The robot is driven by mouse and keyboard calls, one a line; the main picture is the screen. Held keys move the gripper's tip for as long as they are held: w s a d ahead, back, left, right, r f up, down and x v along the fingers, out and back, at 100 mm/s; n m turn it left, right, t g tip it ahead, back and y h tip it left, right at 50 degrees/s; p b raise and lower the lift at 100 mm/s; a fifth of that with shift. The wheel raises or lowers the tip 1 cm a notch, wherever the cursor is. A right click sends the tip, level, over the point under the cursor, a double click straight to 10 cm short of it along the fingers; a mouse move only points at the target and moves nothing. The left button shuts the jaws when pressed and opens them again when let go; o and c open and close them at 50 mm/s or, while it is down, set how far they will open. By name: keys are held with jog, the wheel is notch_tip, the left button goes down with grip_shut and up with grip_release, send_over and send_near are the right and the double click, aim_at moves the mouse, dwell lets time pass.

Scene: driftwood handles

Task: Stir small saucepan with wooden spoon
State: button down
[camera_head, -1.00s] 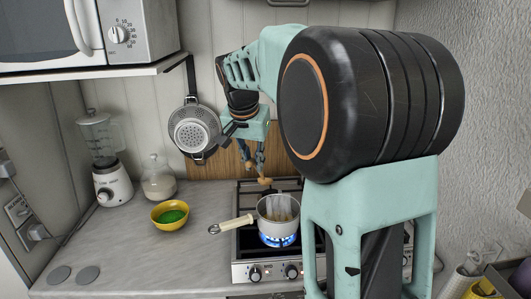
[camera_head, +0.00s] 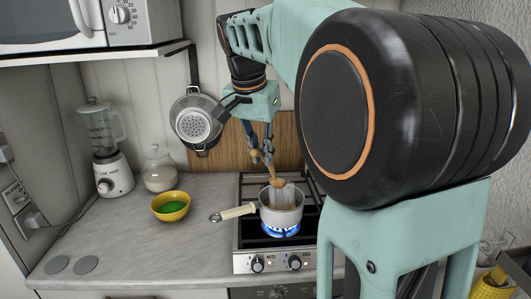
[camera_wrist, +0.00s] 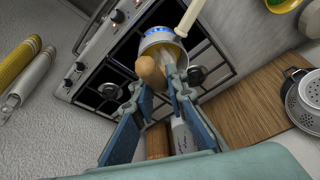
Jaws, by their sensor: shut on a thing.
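The small saucepan (camera_head: 283,215) sits on the lit front burner, its pale handle (camera_head: 238,211) pointing left. It also shows in the wrist view (camera_wrist: 164,36), with the blue flame at it. My gripper (camera_head: 262,157) is above and just behind the pan, shut on the wooden spoon (camera_head: 272,177). The spoon slants down, its lower end at the pan's back rim; I cannot tell whether it touches the contents. In the wrist view, the spoon's rounded wooden part (camera_wrist: 150,71) shows by the fingertips (camera_wrist: 162,82), overlapping the pan's near edge.
The gas stove (camera_head: 247,260) has free burners behind the pan. A yellow bowl (camera_head: 170,207) with green contents, a glass jar (camera_head: 158,168) and a blender (camera_head: 108,155) stand left. A strainer (camera_head: 195,122) hangs on the wall. The front left counter is mostly clear.

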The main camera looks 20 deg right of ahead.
jog(key=b+x, duration=0.4)
jog(key=x, duration=0.6)
jog(key=shift+w+d+b, duration=0.2)
jog(key=shift+b, duration=0.2)
jog(key=shift+d, duration=0.1)
dwell(0.3)
